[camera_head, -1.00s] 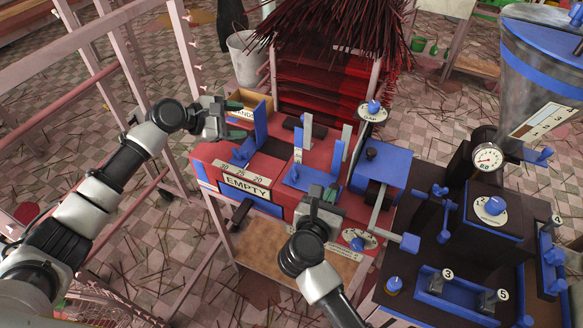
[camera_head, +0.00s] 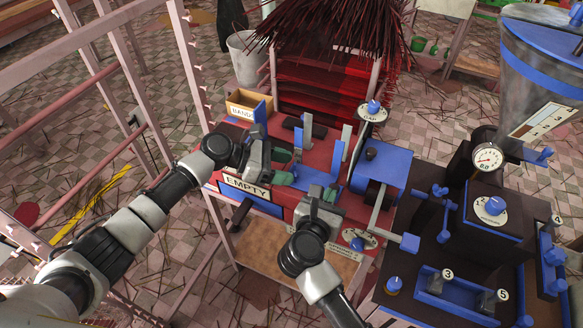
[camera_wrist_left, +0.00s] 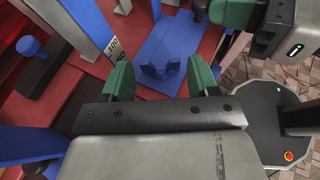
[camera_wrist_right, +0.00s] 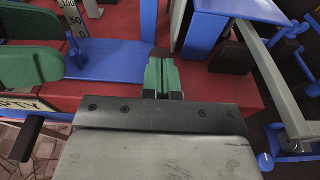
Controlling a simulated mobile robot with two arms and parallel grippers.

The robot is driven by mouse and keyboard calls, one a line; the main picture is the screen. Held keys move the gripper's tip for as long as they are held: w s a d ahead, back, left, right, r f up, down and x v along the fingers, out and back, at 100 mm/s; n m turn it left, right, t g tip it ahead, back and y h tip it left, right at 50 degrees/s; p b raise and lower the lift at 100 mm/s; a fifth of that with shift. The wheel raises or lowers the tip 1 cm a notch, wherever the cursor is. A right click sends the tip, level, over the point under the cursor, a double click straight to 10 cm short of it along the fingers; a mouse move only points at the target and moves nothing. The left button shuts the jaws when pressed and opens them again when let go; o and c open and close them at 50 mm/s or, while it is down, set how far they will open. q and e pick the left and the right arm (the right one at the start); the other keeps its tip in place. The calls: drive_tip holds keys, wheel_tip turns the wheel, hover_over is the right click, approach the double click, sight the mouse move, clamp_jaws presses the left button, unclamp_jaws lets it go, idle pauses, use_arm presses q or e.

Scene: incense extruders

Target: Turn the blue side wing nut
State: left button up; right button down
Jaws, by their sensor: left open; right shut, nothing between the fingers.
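The blue side wing nut (camera_wrist_left: 160,69) stands on a flat blue plate (camera_wrist_left: 168,45) in the left wrist view. My left gripper (camera_wrist_left: 161,78) is open, one green fingertip on each side of the nut in that view; I cannot tell whether they touch it. In the head view my left gripper (camera_head: 283,167) is over the red machine table, pointing right. The nut also shows near the left fingers in the right wrist view (camera_wrist_right: 79,53). My right gripper (camera_wrist_right: 163,76) is shut and empty, right of the plate; in the head view (camera_head: 329,194) it is at the table's front.
A marked scale post (camera_wrist_left: 98,35) rises beside the plate. A blue-topped block (camera_head: 385,164) with a grey lever stands right of my right gripper. An open box (camera_head: 247,104) is at the back left. A dark machine with blue knobs (camera_head: 495,206) fills the right.

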use_arm(q)
drive_tip(key=shift+x, duration=1.05)
drive_tip(key=c, duration=0.6)
drive_tip(key=shift+w+m+g, duration=0.15)
drive_tip(key=shift+m+g, duration=0.7)
drive_tip(key=shift+g, duration=0.1)
drive_tip(key=shift+w+m+g, duration=0.1)
drive_tip(key=shift+m+g, duration=0.75)
drive_tip(key=shift+g, duration=0.1)
drive_tip(key=shift+c, duration=0.2)
drive_tip(key=shift+m+g, duration=0.7)
drive_tip(key=shift+g, duration=0.2)
drive_tip(key=shift+s, duration=0.1)
